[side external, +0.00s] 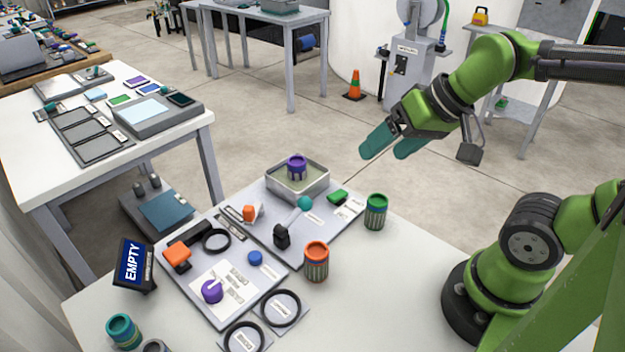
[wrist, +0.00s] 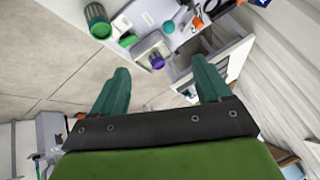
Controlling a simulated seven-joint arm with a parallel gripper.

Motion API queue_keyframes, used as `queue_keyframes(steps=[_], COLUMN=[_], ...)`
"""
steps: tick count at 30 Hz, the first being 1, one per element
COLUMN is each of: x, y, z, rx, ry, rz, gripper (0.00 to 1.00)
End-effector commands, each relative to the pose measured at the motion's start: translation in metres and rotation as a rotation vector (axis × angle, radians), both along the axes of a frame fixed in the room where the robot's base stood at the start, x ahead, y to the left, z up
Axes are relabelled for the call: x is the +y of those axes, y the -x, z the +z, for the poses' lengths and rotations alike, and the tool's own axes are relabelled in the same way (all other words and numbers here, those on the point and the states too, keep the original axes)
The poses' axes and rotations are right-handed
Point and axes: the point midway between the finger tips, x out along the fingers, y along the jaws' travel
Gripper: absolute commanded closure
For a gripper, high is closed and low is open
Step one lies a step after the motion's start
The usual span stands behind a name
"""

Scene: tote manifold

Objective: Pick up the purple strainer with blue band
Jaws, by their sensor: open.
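The purple strainer (side external: 297,166) stands upright in a shallow grey tote (side external: 313,190) at the back of the near table. Its rim is purple with a darker body below; the blue band is too small to make out clearly. It also shows in the wrist view (wrist: 157,62), ahead of my fingers and between them in the picture. My gripper (side external: 382,152) has two teal fingers, spread apart and empty. It hangs in the air to the right of the tote and higher, clear of the strainer. It shows open in the wrist view too (wrist: 162,72).
A green strainer (side external: 376,212) and an orange-rimmed strainer (side external: 316,262) stand on the near table. A teal ball-topped lever (side external: 305,203) and a green block (side external: 338,197) are near the tote.

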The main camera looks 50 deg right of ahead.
Motion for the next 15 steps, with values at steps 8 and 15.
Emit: queue_keyframes(steps=[8,15], x=[-0.024,-0.05], y=[-0.071,-0.151], z=[-0.022,-0.05], rx=[0.157,0.202], ry=[0.078,0.202], rz=[0.045,0.272], gripper=[0.23,0.23])
